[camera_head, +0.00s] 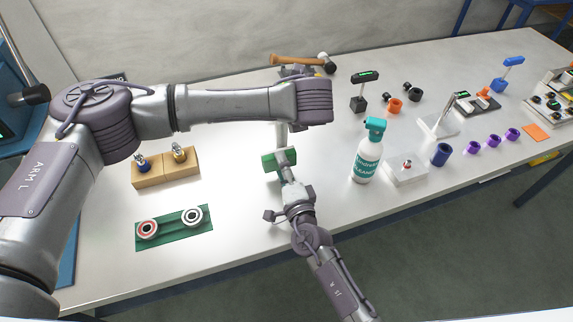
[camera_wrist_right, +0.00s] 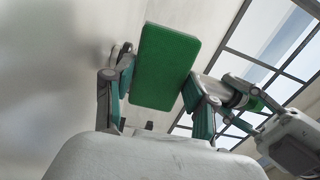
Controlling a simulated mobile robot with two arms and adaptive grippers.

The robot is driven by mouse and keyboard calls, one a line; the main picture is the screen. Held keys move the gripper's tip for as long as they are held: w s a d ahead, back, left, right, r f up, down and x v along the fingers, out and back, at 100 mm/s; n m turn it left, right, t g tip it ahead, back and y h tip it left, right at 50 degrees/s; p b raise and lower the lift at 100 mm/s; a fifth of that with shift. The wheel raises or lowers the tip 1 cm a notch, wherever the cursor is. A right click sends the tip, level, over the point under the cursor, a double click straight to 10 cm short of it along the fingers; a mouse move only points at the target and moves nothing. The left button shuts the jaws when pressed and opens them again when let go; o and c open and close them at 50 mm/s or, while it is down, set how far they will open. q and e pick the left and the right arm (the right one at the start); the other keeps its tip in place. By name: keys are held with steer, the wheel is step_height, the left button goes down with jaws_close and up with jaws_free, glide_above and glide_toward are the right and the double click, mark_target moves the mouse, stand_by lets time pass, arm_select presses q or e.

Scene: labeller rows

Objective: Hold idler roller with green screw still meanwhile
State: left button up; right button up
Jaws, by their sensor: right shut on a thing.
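My right gripper (camera_head: 283,170) is at the middle of the table, shut on a green block (camera_head: 270,163). In the right wrist view the green block (camera_wrist_right: 165,68) shows a flat rectangular face between the fingers.
A wooden block (camera_head: 168,177) with two small fittings stands left. A teal-topped spray bottle (camera_head: 368,155) stands close to the right of my right gripper. A hammer (camera_head: 300,61) lies at the back. Purple rings, a blue cup (camera_head: 441,154) and small stands fill the right side.

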mark_target(295, 161)
steer(key=shift+w+a, duration=0.2)
steer(key=shift+w, duration=0.3)
stand_by(0.8)
steer(key=shift+d, duration=0.1)
steer(key=shift+w+d, duration=0.35)
steer(key=shift+d, duration=0.6)
steer(key=shift+w+d, duration=0.3)
steer(key=shift+d, duration=0.6)
steer(key=shift+a, duration=0.15)
arm_select(q)
steer(key=shift+s, duration=0.1)
arm_select(e)
steer(key=shift+s+a, duration=0.35)
steer(key=shift+a, duration=0.6)
steer(key=shift+s+a, duration=0.3)
steer(key=shift+a, duration=0.6)
